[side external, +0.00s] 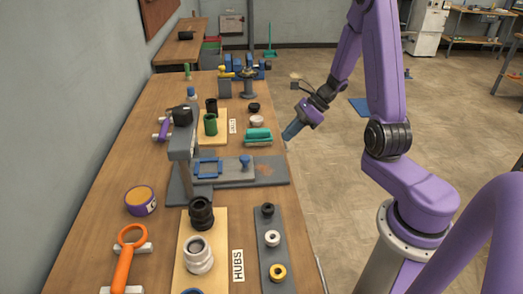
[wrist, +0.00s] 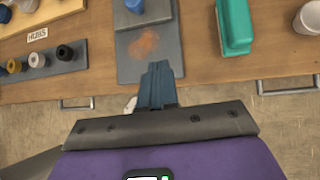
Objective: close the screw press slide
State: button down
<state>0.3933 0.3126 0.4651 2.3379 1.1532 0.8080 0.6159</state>
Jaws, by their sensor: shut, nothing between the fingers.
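The screw press (side external: 181,145) stands on the bench, a grey upright with a dark head over a flat grey base. Its slide (side external: 229,178) is a grey plate carrying a blue square frame (side external: 208,168) and a blue knob (side external: 245,162). The slide reaches out from under the head towards the bench's front edge. My gripper (side external: 291,132) is shut and empty, above and in front of the bench edge, apart from the knob. In the wrist view its blue fingers (wrist: 158,70) are together, and the knob's block (wrist: 140,12) shows at the top, partly cut off.
A teal-handled brush (side external: 258,137) lies behind the press base, and it stands right of it in the wrist view (wrist: 234,25). The hubs rack (side external: 271,245) is on the near side. Bench drawer handles (wrist: 288,86) stick out below the edge.

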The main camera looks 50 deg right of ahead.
aim_at(238, 157)
jog(key=shift+t, duration=0.8)
jog(key=w+f, duration=0.1)
jog(key=f, duration=0.1)
jog(key=w+a+f, duration=0.1)
jog(key=f, duration=0.1)
jog(key=w+a+f, duration=0.1)
jog(key=f, duration=0.1)
jog(key=shift+w+a+f, duration=0.1)
jog(key=shift+a, duration=0.1)
jog(key=shift+w+a+f, duration=0.15)
jog(key=shift+w+a, duration=0.45)
jog(key=shift+w+a+f, duration=0.15)
jog(key=shift+w+a, duration=0.4)
jog(key=shift+w, duration=0.05)
jog(key=shift+w+a, duration=0.45)
jog(key=w+a, duration=0.4)
jog(key=shift+d, duration=0.1)
